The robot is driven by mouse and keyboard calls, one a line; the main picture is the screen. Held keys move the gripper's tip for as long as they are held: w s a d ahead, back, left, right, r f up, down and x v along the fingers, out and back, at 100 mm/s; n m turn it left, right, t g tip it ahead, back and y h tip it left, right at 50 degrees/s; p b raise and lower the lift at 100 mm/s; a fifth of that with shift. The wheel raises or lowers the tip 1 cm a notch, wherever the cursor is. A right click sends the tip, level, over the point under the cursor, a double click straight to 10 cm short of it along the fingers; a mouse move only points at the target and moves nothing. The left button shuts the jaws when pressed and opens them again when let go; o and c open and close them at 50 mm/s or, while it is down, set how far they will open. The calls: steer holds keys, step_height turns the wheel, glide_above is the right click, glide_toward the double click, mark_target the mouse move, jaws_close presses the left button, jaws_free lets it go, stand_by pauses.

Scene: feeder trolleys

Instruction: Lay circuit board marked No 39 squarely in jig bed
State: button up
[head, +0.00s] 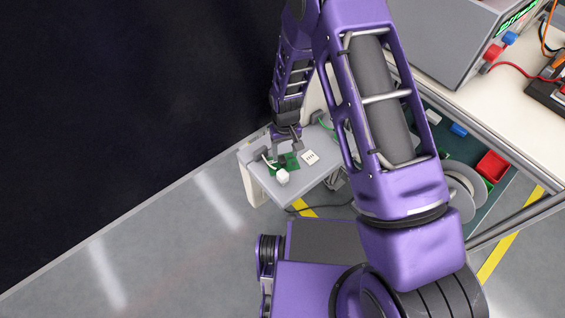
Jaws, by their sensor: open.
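A small green circuit board (291,160) lies on the grey trolley top (318,183), in the head view. Its marking is too small to read. My gripper (287,150) is open, just above the far edge of the board; I cannot tell whether its fingers touch it. A white rounded object (282,176) stands at the board's near edge and hides part of it. A jig bed cannot be made out for certain, and I cannot tell whether the board lies in one.
A white block with dark dots (310,157) lies right of the board. A workbench (440,70) with a grey instrument box (440,35) stands at the upper right. A red bin (492,166) and a pale reel (463,187) are below it. Floor at left is clear.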

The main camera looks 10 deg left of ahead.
mark_target(283, 161)
steer(key=f, duration=0.3)
steer(key=f+b, duration=0.1)
steer(key=f, duration=0.1)
steer(key=shift+w+a+f, duration=0.15)
steer(key=shift+w+a, duration=0.05)
steer(key=shift+a, duration=0.15)
jaws_close()
